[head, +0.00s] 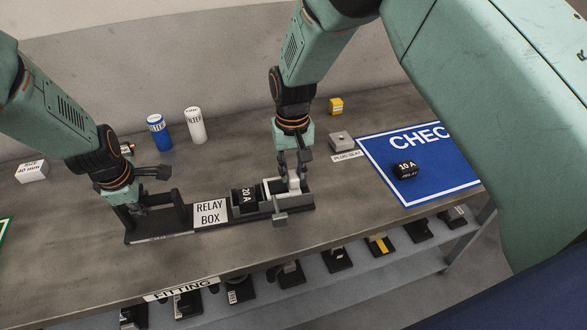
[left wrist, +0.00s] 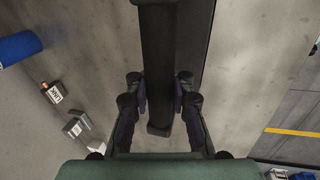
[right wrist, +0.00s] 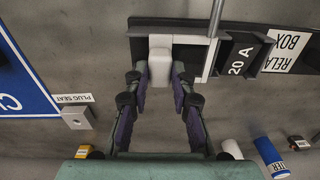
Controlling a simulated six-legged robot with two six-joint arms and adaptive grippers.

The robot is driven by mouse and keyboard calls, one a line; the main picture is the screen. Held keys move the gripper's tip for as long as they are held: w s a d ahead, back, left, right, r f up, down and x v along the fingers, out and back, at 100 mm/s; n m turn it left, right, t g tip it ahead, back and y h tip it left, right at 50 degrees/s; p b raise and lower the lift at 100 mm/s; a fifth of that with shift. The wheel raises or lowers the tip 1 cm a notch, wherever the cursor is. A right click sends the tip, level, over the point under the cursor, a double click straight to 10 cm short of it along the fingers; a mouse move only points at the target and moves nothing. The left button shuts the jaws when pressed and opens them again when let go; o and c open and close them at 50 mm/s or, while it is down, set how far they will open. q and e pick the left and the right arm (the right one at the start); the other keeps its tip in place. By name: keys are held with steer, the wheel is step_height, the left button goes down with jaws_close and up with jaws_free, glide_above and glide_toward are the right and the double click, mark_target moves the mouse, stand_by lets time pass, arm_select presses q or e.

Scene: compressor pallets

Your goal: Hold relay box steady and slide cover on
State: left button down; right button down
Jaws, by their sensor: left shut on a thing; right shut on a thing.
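The relay box (head: 210,213) lies on the grey table as a long black base with a white label. A black 20 A relay (head: 248,199) sits in it right of the label; it also shows in the right wrist view (right wrist: 236,62). My left gripper (head: 140,207) is shut on a black bar (left wrist: 158,75) at the box's left end. My right gripper (head: 293,183) is shut on a white block (right wrist: 160,62), apparently the cover's grip, at the box's right end. Pale cover-like edges show beside it, right of the relay. My fingers hide part of the block.
A blue mat (head: 440,175) with a black 10 A relay (head: 405,170) lies to the right. A grey plug seat (head: 341,141), a yellow block (head: 336,105), and blue (head: 159,132) and white (head: 195,125) cylinders stand behind. A lower shelf (head: 355,272) holds several black parts.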

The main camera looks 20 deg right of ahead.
steer(key=a, duration=0.9)
steer(key=shift+w, duration=0.4)
steer(key=shift+d, duration=0.1)
steer(key=c, duration=1.3)
jaws_free()
steer(key=shift+o, duration=0.9)
step_height(320, 180, up, 8)
steer(key=shift+f, duration=0.25)
